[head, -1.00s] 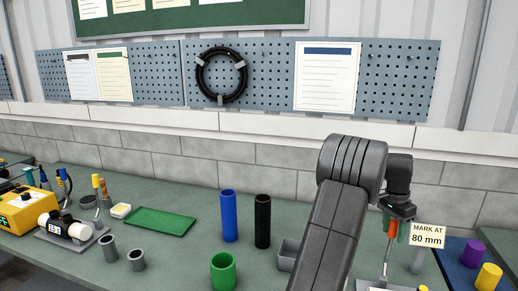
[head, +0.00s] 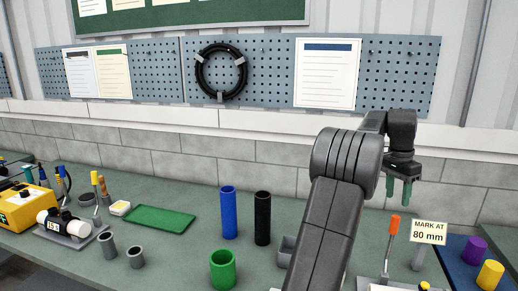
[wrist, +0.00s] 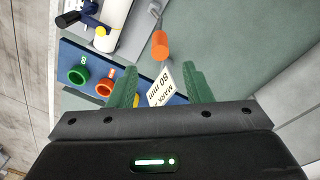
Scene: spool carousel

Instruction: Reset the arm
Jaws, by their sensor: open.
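My gripper (head: 398,190) is at the right in the head view, raised above the bench with its green fingers pointing down. It is open and empty, and both fingers show apart in the wrist view (wrist: 160,88). Below it an orange-handled tool (head: 393,227) stands upright on the bench, apart from the fingers. Its orange handle also shows in the wrist view (wrist: 160,45). A sign reading "MARK AT 80 mm" (head: 428,232) stands to the right of the tool.
Blue (head: 229,213), black (head: 262,218) and green (head: 223,270) tubes stand mid-bench. A green tray (head: 155,220) lies left of them. The space around my raised gripper looks clear.

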